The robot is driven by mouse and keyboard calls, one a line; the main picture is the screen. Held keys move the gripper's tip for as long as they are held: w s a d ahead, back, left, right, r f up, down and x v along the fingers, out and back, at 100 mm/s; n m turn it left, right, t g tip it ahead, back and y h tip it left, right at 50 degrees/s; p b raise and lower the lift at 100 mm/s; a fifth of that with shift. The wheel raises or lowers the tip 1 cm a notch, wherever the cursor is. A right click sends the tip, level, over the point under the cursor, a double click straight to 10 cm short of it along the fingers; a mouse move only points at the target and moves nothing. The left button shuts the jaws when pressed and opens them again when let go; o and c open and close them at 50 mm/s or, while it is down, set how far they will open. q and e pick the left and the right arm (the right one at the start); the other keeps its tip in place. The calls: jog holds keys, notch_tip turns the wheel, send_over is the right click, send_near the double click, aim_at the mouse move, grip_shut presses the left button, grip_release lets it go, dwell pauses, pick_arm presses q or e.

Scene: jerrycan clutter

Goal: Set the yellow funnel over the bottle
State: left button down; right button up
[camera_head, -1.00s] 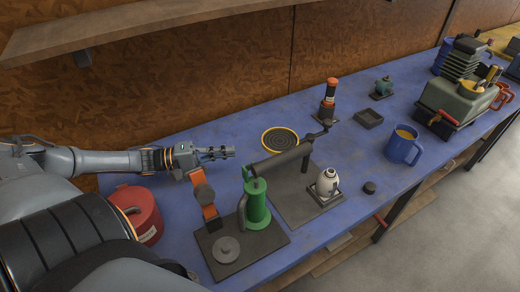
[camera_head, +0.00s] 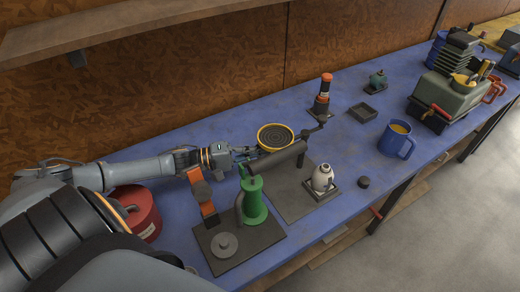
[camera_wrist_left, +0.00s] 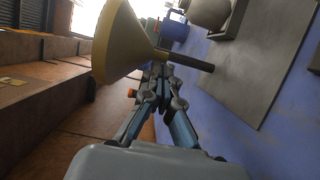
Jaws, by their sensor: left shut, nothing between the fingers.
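The yellow funnel (camera_head: 276,137) has a yellow rim and dark ringed inside, its mouth facing up, left of the orange-capped post. In the left wrist view the funnel (camera_wrist_left: 125,40) shows as a yellow cone, with a dark tube at its narrow end. My left gripper (camera_head: 254,152) is shut and empty, close to the funnel's near left side. In the wrist view its fingertips (camera_wrist_left: 162,75) are together near the narrow end; contact cannot be told. The white bottle (camera_head: 323,177) stands upright on a dark base, right of and nearer than the funnel. My right gripper is not in view.
A thick dark bar (camera_head: 280,159) stands between funnel and bottle, beside a green cylinder (camera_head: 253,198). An orange-banded post (camera_head: 204,197) and red can (camera_head: 139,212) are left.

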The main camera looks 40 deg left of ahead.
pick_arm(q)
jog(key=d+p, duration=0.1)
jog(key=s+d+p, duration=0.1)
jog(key=d+p, duration=0.1)
jog(key=s+d+p, duration=0.1)
jog(key=d, duration=0.1)
jog(key=shift+s, duration=0.1)
dwell(0.3)
jog(key=shift+a, duration=0.15)
